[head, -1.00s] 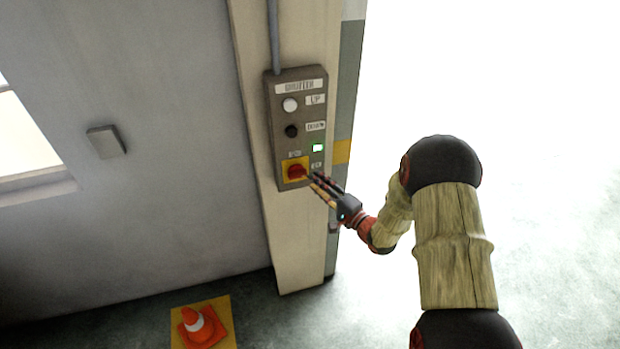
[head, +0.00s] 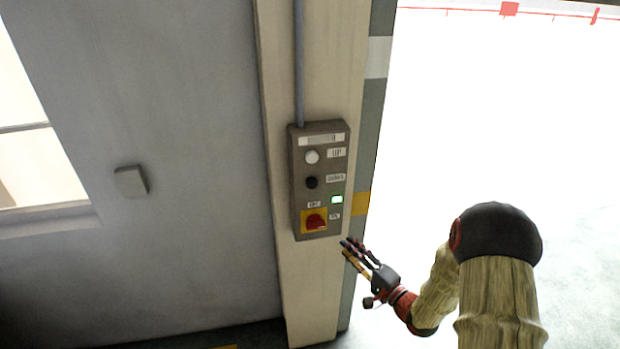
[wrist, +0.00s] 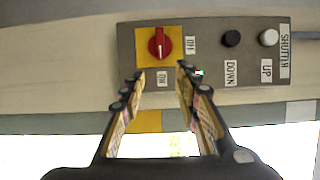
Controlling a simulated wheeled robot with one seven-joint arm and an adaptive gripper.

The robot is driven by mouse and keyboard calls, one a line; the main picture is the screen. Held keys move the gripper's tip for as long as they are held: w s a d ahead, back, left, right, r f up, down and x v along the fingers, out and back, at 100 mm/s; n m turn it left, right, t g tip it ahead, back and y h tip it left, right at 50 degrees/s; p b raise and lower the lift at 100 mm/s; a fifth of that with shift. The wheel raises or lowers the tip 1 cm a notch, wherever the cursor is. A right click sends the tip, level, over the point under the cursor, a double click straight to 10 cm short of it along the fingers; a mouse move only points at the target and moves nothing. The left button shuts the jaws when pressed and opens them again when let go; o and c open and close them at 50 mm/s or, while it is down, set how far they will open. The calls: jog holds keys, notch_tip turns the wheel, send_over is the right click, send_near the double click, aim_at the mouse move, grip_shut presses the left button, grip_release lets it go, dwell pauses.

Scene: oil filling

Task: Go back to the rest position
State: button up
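My gripper (head: 352,250) is in the head view, just to the lower right of the shutter control box and apart from it. In the wrist view my gripper (wrist: 160,80) has its two fingers spread with nothing between them. The grey control box (head: 298,205) is mounted on the pillar. It carries a white UP button (head: 312,157), a black DOWN button (head: 312,182), a lit green lamp (head: 337,199) and a red rotary switch (head: 315,222) on a yellow plate. The red switch (wrist: 159,44) also shows in the wrist view, beyond the fingertips.
The cream pillar (head: 305,290) edges a bright, wide opening on the right. A grey wall (head: 190,250) with a small box (head: 130,181) and a window (head: 30,150) is on the left. The space around my arm on the right looks clear.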

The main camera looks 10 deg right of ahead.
jog(key=s+d+f+n+g+h, duration=0.2)
jog(key=d+f+g, duration=0.1)
jog(key=f, duration=0.4)
jog(key=s+d+f+n+g+h, duration=0.1)
jog(key=d+f+n+g+h, duration=0.15)
jog(key=f, duration=0.35)
jog(key=s+d+n+g+h, duration=0.35)
jog(key=s+d+g, duration=0.2)
jog(key=s, duration=0.25)
jog(key=s+a+r+n+g+b, duration=0.1)
jog(key=s+a+r+g+b, duration=0.15)
jog(key=s+r, duration=0.4)
jog(key=s+a+r+n+g+b, duration=0.1)
jog(key=s+a+r+n, duration=0.1)
jog(key=s+a+r, duration=0.35)
jog(key=s+a+r+n+t+b, duration=0.1)
jog(key=s+a+r+b, duration=0.1)
jog(key=a+r, duration=0.3)
jog(key=s+a+r+n+t+y+b, duration=0.1)
jog(key=s+a+r+t+b, duration=0.1)
jog(key=s+a+r, duration=0.2)
notch_tip(320, 180, up, 4)
jog(key=shift+s+a+f+n, duration=0.2)
jog(key=shift+s+a+n, duration=0.15)
jog(key=shift+a, duration=0.4)
